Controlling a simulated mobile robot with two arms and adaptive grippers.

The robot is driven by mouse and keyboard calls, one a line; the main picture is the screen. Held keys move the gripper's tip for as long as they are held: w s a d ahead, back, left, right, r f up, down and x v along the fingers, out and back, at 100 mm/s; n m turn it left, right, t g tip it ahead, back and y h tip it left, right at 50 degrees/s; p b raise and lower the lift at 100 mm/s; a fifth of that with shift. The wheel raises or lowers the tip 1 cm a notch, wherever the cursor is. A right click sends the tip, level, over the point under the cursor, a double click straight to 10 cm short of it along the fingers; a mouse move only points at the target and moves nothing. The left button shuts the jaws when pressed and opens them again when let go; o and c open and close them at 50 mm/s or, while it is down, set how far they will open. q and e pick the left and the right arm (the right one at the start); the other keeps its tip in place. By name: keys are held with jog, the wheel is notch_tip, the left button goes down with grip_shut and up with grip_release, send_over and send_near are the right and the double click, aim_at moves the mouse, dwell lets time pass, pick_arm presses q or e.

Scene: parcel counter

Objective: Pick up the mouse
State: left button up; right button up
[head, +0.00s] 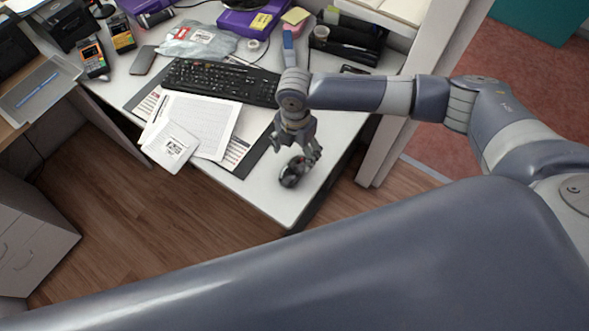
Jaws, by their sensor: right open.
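A dark computer mouse (289,176) lies on the white desk (262,200) near its front right corner. My right gripper (297,154) is open and points down just above and behind the mouse. One of its fingers overlaps the mouse's right side in the picture, and I cannot tell whether they touch. My left gripper is not in the head view.
A black keyboard (222,82), printed sheets (203,122) and a white labelled envelope (171,146) lie left of the mouse. A grey plastic parcel bag (197,41) and a phone (143,60) lie behind. The desk right of the mouse is clear up to its edge.

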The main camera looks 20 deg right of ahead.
aim_at(295, 167)
notch_tip(295, 167, down, 3)
jog(key=shift+r, duration=0.1)
jog(key=f, duration=0.1)
jog(key=f+p, duration=0.1)
jog(key=f, duration=0.2)
jog(key=shift+s+a+f, duration=0.15)
jog(key=shift+s+a, duration=0.05)
jog(key=shift+s, duration=0.1)
jog(key=shift+f+p, duration=0.3)
jog(key=shift+f, duration=0.2)
jog(key=c, duration=1.3)
jog(key=shift+o, duration=0.2)
jog(key=shift+r, duration=0.15)
